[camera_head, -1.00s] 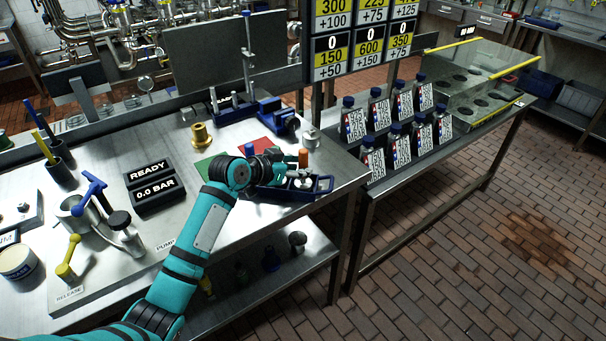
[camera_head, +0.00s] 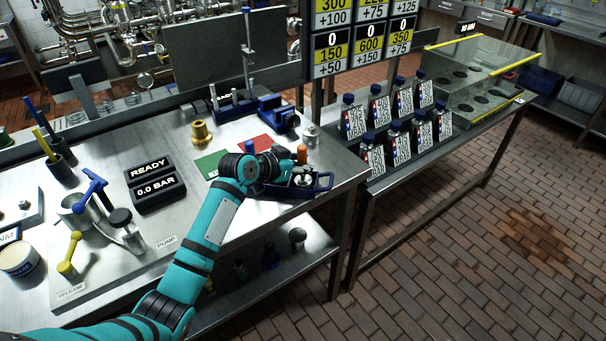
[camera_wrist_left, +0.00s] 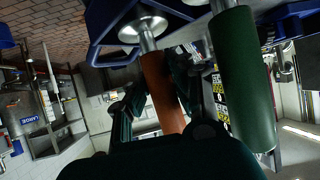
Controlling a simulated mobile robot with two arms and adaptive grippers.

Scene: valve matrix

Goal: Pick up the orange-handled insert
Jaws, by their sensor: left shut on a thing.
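The orange-handled insert (camera_head: 302,152) stands at the blue tray (camera_head: 325,183) near the right end of the steel bench. In the left wrist view its orange handle (camera_wrist_left: 160,88) lies between the fingers, with a metal stem and round flange toward the tray. My left gripper (camera_head: 288,164) reaches in from the left and is shut on this handle. A green-handled insert (camera_wrist_left: 242,80) is close beside it in the wrist view. Whether the held insert's lower end is clear of the tray cannot be told. My right gripper is not in view.
A green mat (camera_head: 208,163) and a red mat (camera_head: 259,142) lie behind the arm. A brass fitting (camera_head: 200,132) and a blue vise (camera_head: 280,117) stand farther back. Several labelled bottles (camera_head: 373,160) stand on the bench to the right, across a gap.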

